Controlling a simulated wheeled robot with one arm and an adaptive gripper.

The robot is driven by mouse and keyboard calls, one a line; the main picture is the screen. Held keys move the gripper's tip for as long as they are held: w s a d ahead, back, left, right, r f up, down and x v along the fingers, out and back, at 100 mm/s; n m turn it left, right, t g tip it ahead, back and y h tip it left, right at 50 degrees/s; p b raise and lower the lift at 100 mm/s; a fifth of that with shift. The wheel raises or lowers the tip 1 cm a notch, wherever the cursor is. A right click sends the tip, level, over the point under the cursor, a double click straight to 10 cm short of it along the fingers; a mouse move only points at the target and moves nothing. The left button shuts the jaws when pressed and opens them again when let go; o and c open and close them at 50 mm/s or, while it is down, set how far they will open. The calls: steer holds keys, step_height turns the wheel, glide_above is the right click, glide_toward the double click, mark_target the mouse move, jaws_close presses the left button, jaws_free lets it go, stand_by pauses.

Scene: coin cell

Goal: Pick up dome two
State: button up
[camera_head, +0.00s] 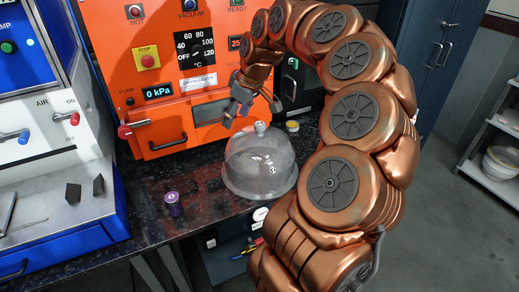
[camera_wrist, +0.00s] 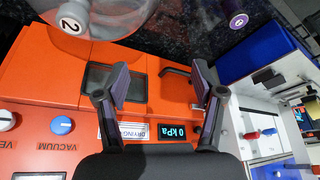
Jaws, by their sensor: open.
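Dome two is a clear bell-shaped dome (camera_head: 258,172) with a pale knob on top, standing upright on the dark speckled bench. In the wrist view its knob (camera_wrist: 70,22) carries a "2" and sits at the upper left, with part of the clear dome (camera_wrist: 122,14) beside it. My gripper (camera_head: 240,108) is open and empty, above and slightly left of the knob, in front of the orange oven. In the wrist view the two fingers (camera_wrist: 160,84) are spread, with the oven front behind them. They are apart from the dome.
The orange drying oven (camera_head: 170,95) stands behind the dome, with a red-handled valve and a door handle. A purple-capped vial (camera_head: 173,204) stands left of the dome. A small yellow-lidded jar (camera_head: 292,127) is behind it at right. A white-and-blue machine (camera_head: 60,170) fills the left.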

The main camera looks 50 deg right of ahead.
steer(key=m, duration=0.1)
glide_above(261, 124)
steer(key=s, duration=0.3)
step_height(261, 124, down, 3)
steer(key=shift+w+d+f+h, duration=0.2)
steer(key=shift+f+h, duration=0.1)
steer(key=shift+h, duration=0.1)
steer(key=shift+w+p+x, duration=0.15)
steer(key=shift+p+x, duration=0.6)
steer(key=shift+x, duration=1.05)
steer(key=shift+w+p+x, duration=0.15)
steer(key=shift+p+x, duration=0.6)
steer(key=shift+x, duration=1.05)
steer(key=shift+a+r, duration=0.1)
steer(key=shift+r, duration=0.05)
jaws_close()
